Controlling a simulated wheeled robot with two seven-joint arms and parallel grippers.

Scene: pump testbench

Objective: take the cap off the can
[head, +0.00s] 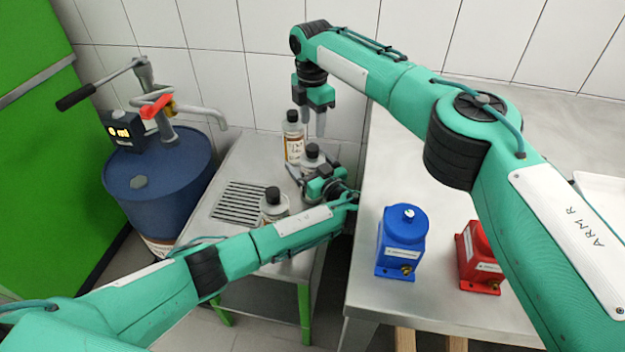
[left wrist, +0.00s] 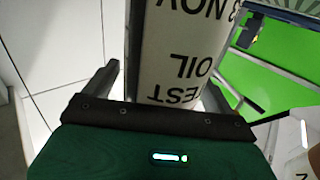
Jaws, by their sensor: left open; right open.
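Several pale cans with black caps stand on a small metal table. The middle can (head: 312,160) stands upright by my left gripper (head: 302,177), which is open. In the left wrist view, my left gripper (left wrist: 168,85) has its fingers on either side of a can (left wrist: 175,50) with an upside-down "TEST OIL" label; I cannot tell if they touch it. Its cap is out of that view. My right gripper (head: 313,128) is open, points down and hangs above the middle can's black cap (head: 312,149). Another can (head: 293,140) stands behind, and one (head: 274,208) stands in front.
The small table (head: 246,160) has a slotted grate (head: 239,201). A blue drum (head: 160,190) with a hand pump stands at left. The steel bench (head: 400,312) at right carries a blue unit (head: 403,243) and a red unit (head: 477,258). A tiled wall closes the back.

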